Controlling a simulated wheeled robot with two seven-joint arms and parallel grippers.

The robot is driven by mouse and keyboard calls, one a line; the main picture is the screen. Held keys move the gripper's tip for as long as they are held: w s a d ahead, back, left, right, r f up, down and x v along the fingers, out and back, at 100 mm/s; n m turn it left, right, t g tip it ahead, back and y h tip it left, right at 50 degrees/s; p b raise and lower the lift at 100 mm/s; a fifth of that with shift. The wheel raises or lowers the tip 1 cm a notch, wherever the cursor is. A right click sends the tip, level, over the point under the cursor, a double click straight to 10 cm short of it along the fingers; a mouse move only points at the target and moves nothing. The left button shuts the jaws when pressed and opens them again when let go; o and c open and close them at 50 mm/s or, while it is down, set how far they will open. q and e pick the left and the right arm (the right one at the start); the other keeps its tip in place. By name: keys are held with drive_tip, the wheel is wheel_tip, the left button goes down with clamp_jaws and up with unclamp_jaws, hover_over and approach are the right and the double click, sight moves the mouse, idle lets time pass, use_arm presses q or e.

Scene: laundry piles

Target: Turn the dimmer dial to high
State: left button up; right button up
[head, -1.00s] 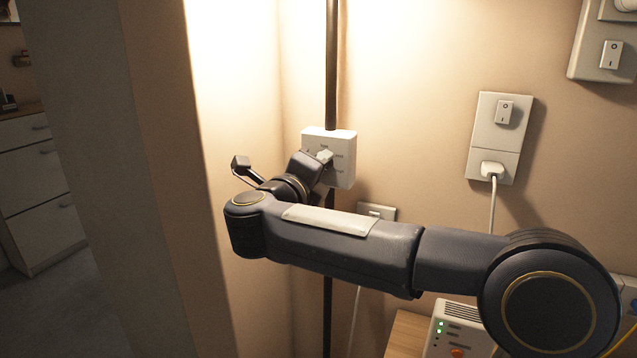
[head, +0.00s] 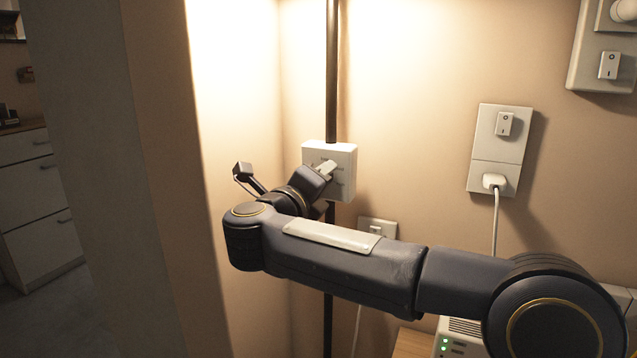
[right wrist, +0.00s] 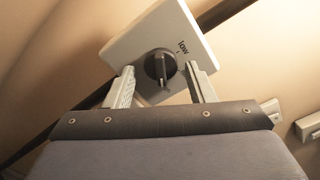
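The dimmer is a white box (head: 341,153) on a black vertical pole in the corner. In the right wrist view the box (right wrist: 150,35) appears tilted, with a round black dial (right wrist: 160,66) and the printed word "low" beside it. The dial is hidden in the head view. My right gripper (head: 325,170) is in front of the box. In the right wrist view its two pale fingers (right wrist: 160,77) stand apart on either side of the dial, with gaps visible. Other dial labels cannot be read. My left gripper is not in view.
A switch and socket plate (head: 500,145) with a white plug is on the wall to the right. A low socket (head: 377,228) is behind my forearm. A white device with green lights (head: 451,345) is at the lower right. A wall edge (head: 165,150) stands to the left.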

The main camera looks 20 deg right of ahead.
drive_tip(key=p+v, duration=0.1)
drive_tip(key=v, duration=0.7)
drive_tip(key=shift+d, duration=0.15)
idle(0.5)
